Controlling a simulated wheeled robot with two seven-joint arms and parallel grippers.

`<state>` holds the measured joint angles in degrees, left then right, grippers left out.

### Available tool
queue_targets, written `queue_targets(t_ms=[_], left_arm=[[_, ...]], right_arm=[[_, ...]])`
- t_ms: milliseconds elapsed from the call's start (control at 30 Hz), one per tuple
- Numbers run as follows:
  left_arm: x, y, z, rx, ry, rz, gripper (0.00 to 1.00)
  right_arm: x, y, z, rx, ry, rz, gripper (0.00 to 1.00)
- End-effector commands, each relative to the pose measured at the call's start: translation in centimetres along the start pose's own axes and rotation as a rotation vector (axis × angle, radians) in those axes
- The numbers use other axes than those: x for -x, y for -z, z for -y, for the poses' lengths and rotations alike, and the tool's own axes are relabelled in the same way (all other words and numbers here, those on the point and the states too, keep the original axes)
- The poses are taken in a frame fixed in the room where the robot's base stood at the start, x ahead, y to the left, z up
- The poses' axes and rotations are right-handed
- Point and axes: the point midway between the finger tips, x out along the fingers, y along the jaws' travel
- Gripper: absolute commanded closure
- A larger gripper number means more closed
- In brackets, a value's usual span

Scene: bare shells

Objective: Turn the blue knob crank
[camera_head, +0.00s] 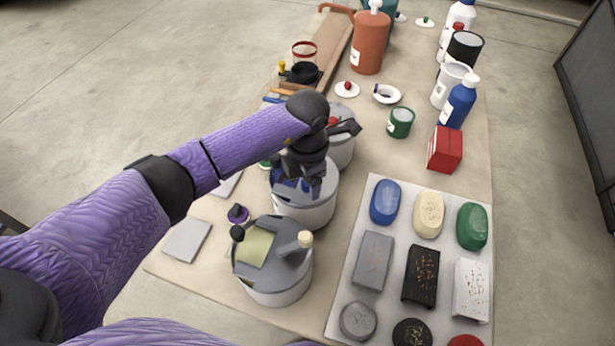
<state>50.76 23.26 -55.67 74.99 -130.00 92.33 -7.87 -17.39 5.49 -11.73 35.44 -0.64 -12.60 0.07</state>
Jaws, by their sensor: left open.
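My left gripper (308,188) reaches down from the purple arm over the middle grey-white drum (305,212), its dark fingers open. Bits of blue (287,182) show beside and behind the fingers on the drum's top; they look like part of the blue knob crank. My gripper hides most of the crank, so I cannot tell whether the fingers touch the knob. A nearer drum (275,285) carries a crank with a cream knob (305,238). A farther drum (343,150), partly behind my wrist, shows a red knob (333,121). My right gripper is out of view.
A pale tray (345,270) with blue, cream and green soap-like blocks and several other blocks lies at right. A red box (445,149), a green can (401,122) and bottles stand farther back. A small purple-and-black item (238,213) sits left of the drums.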

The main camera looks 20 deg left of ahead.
Motion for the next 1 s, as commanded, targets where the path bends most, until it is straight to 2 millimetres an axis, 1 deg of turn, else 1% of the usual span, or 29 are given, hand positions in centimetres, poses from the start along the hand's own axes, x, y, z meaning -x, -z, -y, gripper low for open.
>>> queue_targets(t_ms=[33, 67, 100, 267, 300, 367, 400, 767, 1000], left_arm=[[0.03, 0.00, 0.00, 0.000, 0.000, 0.000, 0.29], [0.03, 0.00, 0.00, 0.000, 0.000, 0.000, 0.33], [0.04, 0.00, -0.01, 0.000, 0.000, 0.000, 0.41], [0.04, 0.01, -0.01, 0.000, 0.000, 0.000, 0.75], [0.05, 0.01, -0.01, 0.000, 0.000, 0.000, 0.84], [0.05, 0.01, -0.01, 0.001, 0.000, 0.000, 0.96], [0.05, 0.01, -0.01, 0.001, 0.000, 0.000, 1.00], [0.10, -0.11, 0.08, 0.035, 0.000, 0.000, 1.00], [0.17, -0.57, 0.47, 0.179, -0.001, -0.001, 1.00]], right_arm=[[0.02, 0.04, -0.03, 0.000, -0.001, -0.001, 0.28], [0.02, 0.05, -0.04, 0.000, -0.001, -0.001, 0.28], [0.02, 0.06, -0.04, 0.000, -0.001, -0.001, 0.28], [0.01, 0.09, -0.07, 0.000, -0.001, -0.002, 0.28], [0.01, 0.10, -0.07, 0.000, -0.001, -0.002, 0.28], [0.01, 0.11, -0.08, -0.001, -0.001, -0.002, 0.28], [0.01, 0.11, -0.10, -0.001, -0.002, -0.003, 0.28], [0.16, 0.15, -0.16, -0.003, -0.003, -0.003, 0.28], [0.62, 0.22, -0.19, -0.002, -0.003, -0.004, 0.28]])
